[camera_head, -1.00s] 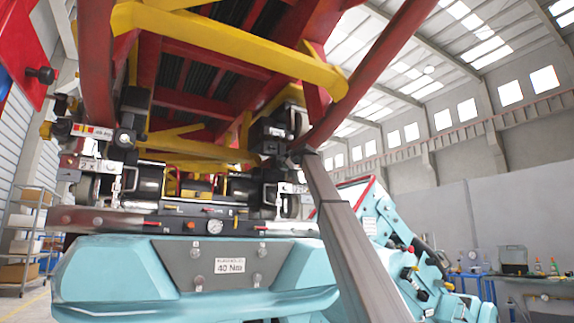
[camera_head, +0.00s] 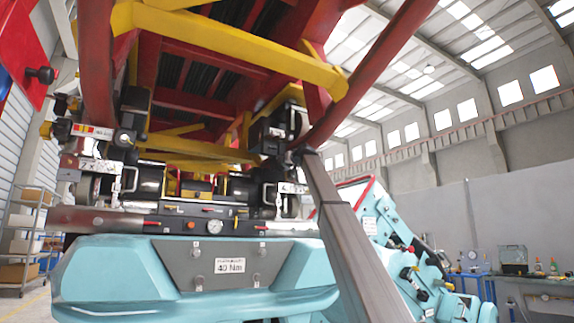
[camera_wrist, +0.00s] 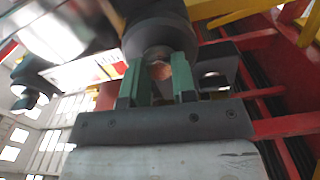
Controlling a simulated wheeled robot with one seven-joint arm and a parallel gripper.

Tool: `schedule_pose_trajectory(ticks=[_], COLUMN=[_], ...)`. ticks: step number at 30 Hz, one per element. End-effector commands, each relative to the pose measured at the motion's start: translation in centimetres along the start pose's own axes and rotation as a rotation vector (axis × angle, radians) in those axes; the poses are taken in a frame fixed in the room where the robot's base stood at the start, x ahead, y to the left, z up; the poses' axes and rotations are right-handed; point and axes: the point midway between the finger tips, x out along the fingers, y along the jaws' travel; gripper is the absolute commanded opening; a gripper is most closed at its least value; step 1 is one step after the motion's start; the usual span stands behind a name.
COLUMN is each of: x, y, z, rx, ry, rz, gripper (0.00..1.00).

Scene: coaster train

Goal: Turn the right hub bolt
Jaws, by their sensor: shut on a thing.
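My gripper (camera_wrist: 159,82) shows in the wrist view with its two green fingers on either side of a rounded coppery bolt end (camera_wrist: 158,69). It is shut on this bolt, which sits at the middle of a dark round hub (camera_wrist: 158,22). The fingers hide the bolt's sides. I cannot tell from the wrist view which hub this is. In the head view, dark wheel assemblies hang under the red and yellow track, one on the left (camera_head: 133,110) and one on the right (camera_head: 272,132). I cannot make out my gripper or the bolt in the head view.
A yellow beam (camera_head: 230,42) and a red rail (camera_head: 375,75) run overhead. A panel marked 40 Nm (camera_head: 228,265) is low in front. A shelf (camera_head: 25,235) stands left and a bench (camera_head: 530,278) right.

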Motion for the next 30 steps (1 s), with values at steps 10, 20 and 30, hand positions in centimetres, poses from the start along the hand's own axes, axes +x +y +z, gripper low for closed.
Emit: schedule_pose_trajectory(ticks=[10,20,30], x=[-0.20,-0.22,-0.23], y=[-0.03,-0.03,-0.03], z=[0.31,0.34,0.36], rx=[0.327,0.629,0.852], ry=[-0.006,-0.006,-0.006], rz=[0.000,0.001,0.002], gripper=[0.02,0.02,0.02])
